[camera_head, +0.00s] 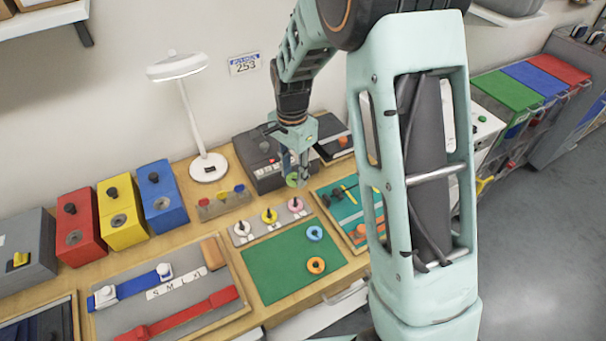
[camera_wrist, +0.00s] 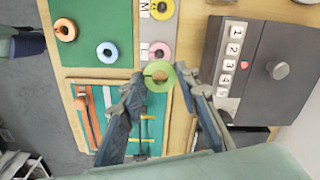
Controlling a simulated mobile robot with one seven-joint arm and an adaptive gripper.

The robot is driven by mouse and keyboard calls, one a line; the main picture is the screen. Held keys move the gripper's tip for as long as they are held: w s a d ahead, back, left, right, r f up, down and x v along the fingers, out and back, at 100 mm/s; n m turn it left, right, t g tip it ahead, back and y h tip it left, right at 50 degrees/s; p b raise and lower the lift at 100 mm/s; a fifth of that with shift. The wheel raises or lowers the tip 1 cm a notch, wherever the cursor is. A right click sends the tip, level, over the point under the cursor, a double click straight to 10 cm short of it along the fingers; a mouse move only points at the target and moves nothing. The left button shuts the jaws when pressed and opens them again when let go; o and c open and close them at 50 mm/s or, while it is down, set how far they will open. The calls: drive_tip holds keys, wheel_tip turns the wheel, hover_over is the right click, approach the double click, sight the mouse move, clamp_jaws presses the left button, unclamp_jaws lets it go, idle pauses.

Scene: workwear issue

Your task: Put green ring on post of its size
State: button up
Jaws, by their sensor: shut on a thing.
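My gripper (camera_head: 297,177) is shut on a light green ring (camera_head: 291,181), just beyond the right end of the grey post board (camera_head: 255,233). In the wrist view the green ring (camera_wrist: 168,81) sits between the fingertips (camera_wrist: 160,79), beside the board's L end. The board has three dark posts with round pieces around them: white (camera_head: 242,229), yellow (camera_head: 269,216) and pink (camera_head: 295,205). The pink piece (camera_wrist: 160,50) is closest to the green ring. Letters M and L show beside the yellow (camera_wrist: 162,9) and pink pieces. The ring's height above the table is unclear.
A blue ring (camera_head: 314,233) and an orange ring (camera_head: 316,265) lie on the green mat (camera_head: 270,285). A dark box with numbered buttons (camera_wrist: 238,60) stands close to my gripper. A teal tool tray (camera_head: 335,207) lies nearby. A lamp (camera_head: 208,168) stands behind.

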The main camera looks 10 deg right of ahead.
drive_tip(key=shift+f+b, duration=1.95)
drive_tip(key=shift+f, duration=1.05)
drive_tip(key=shift+f+b, duration=0.85)
drive_tip(key=shift+f, duration=0.05)
idle(0.4)
drive_tip(key=o, duration=1.2)
drive_tip(key=shift+r, duration=0.1)
drive_tip(key=shift+r+p, duration=2.35)
drive_tip(key=shift+r, duration=1.15)
drive_tip(key=shift+f, duration=0.15)
